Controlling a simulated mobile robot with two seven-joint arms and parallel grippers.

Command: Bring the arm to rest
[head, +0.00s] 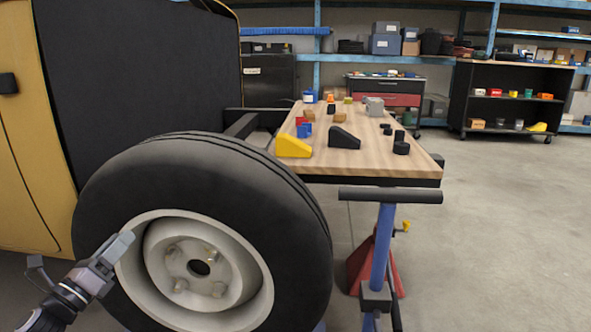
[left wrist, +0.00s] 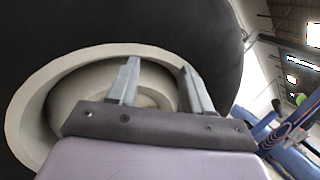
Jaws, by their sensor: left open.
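My left gripper (head: 122,246) comes in from the lower left of the head view, in front of the left part of a large black-tyred wheel (head: 300,210). Its fingers overlap the wheel's pale rim (head: 262,290); I cannot tell whether they touch it. In the left wrist view the gripper (left wrist: 160,85) is open, with its two fingers apart and nothing between them. Behind them are the rim (left wrist: 22,110) and the dark tyre (left wrist: 150,22). My right gripper is in neither view.
A wooden workbench (head: 375,160) behind the wheel holds a yellow wedge (head: 293,147), a black wedge (head: 343,138) and small parts. A blue stand (head: 383,245) with a dark crossbar is right of the wheel. A yellow vehicle body (head: 35,170) is at left. The floor at right is clear.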

